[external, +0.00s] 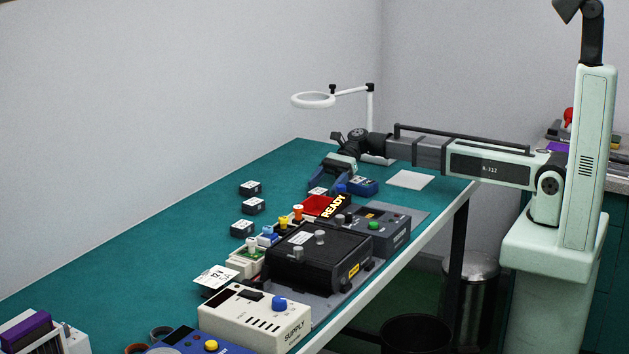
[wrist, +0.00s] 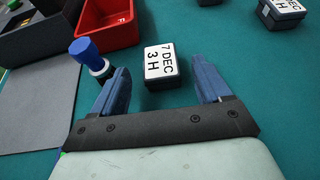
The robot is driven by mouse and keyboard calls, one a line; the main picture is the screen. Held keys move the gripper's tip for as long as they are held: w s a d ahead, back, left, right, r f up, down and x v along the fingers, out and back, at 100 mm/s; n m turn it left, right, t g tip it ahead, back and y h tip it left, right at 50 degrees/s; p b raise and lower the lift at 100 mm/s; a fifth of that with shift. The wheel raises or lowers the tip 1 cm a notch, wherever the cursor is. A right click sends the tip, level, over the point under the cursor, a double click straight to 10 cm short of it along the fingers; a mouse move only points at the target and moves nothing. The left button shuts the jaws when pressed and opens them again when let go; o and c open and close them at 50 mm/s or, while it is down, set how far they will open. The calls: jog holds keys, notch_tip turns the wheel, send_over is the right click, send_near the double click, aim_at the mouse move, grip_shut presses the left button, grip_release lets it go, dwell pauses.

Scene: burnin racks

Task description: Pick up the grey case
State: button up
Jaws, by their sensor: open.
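A small dark grey case (wrist: 164,85) with a white label reading "7 DEC 3 H" sits on the teal bench in the wrist view. It lies ahead of my gripper (wrist: 163,80), roughly between the two blue fingertips, with clear gaps on both sides. My gripper is open and empty. In the external view my gripper (external: 329,184) is low over the far part of the bench, and a white label (external: 318,191) shows just below it. A second dark case (wrist: 285,15) with a similar label is at the top right of the wrist view, partly cut off.
A blue-topped post (wrist: 84,48) stands close to the left finger. A red tray (wrist: 108,32) lies beyond it. In the external view, several dark labelled cases (external: 253,209) sit on the left, with a black box (external: 315,262) and a white ring lamp (external: 313,100) also on the bench.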

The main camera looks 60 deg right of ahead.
aim_at(319, 190)
jog(key=shift+x, duration=2.25)
jog(key=c, duration=1.1)
jog(key=shift+r, duration=0.15)
